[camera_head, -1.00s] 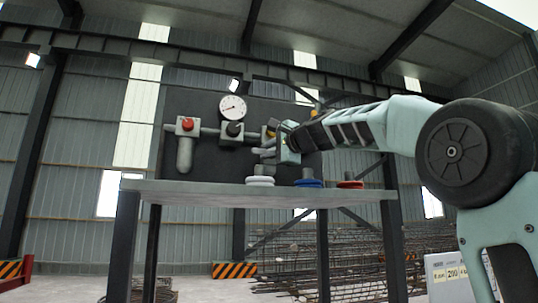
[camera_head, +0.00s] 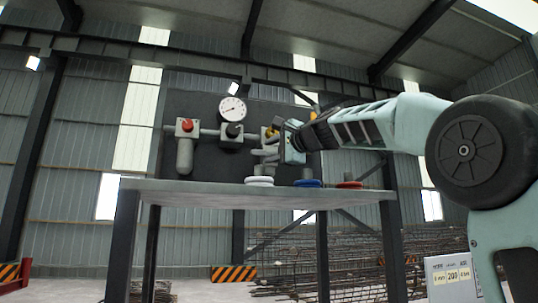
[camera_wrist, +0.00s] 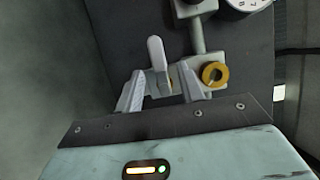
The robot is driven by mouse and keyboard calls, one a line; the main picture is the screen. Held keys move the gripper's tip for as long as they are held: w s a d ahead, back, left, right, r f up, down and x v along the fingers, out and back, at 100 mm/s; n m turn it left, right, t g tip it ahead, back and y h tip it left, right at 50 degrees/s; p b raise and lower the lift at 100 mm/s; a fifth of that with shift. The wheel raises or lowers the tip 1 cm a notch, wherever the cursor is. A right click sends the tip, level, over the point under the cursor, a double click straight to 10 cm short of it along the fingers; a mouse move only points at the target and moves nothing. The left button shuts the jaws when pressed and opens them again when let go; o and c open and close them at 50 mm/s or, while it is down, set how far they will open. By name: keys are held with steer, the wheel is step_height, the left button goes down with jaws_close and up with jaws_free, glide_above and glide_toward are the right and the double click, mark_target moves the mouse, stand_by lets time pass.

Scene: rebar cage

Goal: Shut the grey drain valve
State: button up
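In the wrist view a light grey lever (camera_wrist: 156,54) stands on a pale fitting, with a brass-coloured ring (camera_wrist: 214,74) to its right. I take this lever for the drain valve's handle. My gripper (camera_wrist: 161,76) is open, one finger on each side of the lever's lower part. A gap shows beside the left finger; I cannot tell whether the right finger touches the lever. In the head view my gripper (camera_head: 272,148) is at the right end of the pipe row and hides most of this fitting; a yellow part (camera_head: 268,132) shows beside it.
A dark panel (camera_head: 205,105) carries a red-knobbed unit (camera_head: 186,126), a black-knobbed unit (camera_head: 233,130) and a round gauge (camera_head: 232,109). Below, a grey table (camera_head: 215,190) holds white (camera_head: 259,181), blue (camera_head: 307,183) and red (camera_head: 349,185) discs. Rebar lies behind.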

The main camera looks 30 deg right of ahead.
steer(key=s+d+b, duration=0.1)
steer(key=s+b, duration=0.3)
steer(key=s, duration=1.1)
steer(key=shift+s+d, duration=0.3)
steer(key=shift+d, duration=0.1)
